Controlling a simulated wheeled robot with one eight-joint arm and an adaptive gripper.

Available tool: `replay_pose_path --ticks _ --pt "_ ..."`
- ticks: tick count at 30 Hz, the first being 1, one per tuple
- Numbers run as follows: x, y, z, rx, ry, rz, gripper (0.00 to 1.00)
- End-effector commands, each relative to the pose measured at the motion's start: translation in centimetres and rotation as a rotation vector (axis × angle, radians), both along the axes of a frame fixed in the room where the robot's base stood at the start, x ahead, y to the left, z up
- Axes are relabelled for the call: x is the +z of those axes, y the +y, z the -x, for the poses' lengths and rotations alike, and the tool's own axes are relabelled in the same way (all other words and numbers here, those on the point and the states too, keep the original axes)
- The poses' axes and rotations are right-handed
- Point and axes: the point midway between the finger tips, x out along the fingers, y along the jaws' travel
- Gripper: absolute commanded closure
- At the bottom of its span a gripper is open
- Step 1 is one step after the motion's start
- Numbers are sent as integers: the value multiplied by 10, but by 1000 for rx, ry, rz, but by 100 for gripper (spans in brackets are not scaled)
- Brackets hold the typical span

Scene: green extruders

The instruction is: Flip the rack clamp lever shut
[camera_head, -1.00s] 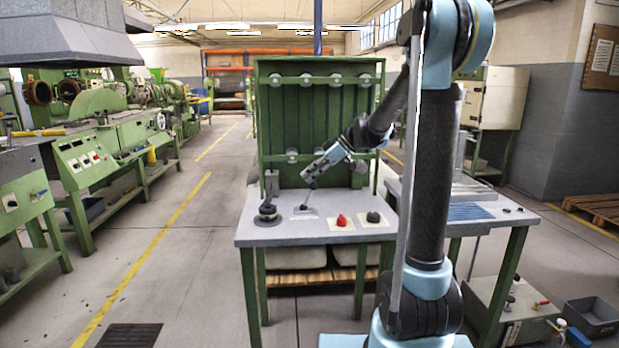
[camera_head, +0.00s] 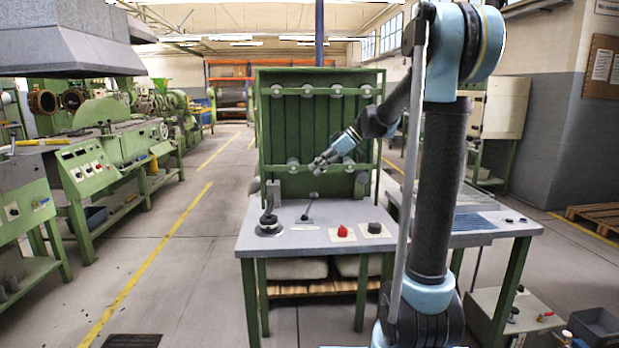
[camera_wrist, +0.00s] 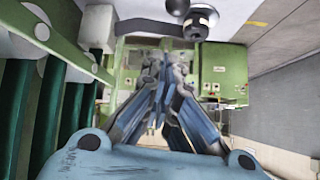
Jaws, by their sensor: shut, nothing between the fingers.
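A green rack (camera_head: 261,135) with round rollers stands at the back of a grey table. A small dark lever (camera_head: 305,212) rises from the tabletop before the rack, its knob leaning slightly right. A black lever on a round base (camera_head: 268,222) stands to its left; a similar dark knob on a grey disc (camera_wrist: 199,20) shows in the wrist view. I cannot tell for certain which is the rack clamp lever. My gripper (camera_head: 315,166) is shut and empty, above the small lever and apart from it.
A red button (camera_head: 342,231) and a black knob (camera_head: 375,229) sit at the table's front right. A grey upright block (camera_head: 273,194) stands at the rack's lower left, and green machines (camera_head: 95,165) line the left. The air around my gripper is clear.

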Motion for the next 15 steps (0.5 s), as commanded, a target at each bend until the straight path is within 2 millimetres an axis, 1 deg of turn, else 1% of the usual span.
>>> replay_pose_path --ticks 1,6,15 --pt "5 -7 0 -3 1 0 100" --pt "14 -21 -1 -4 0 -1 100" --pt "17 -25 -1 -2 -1 0 100"
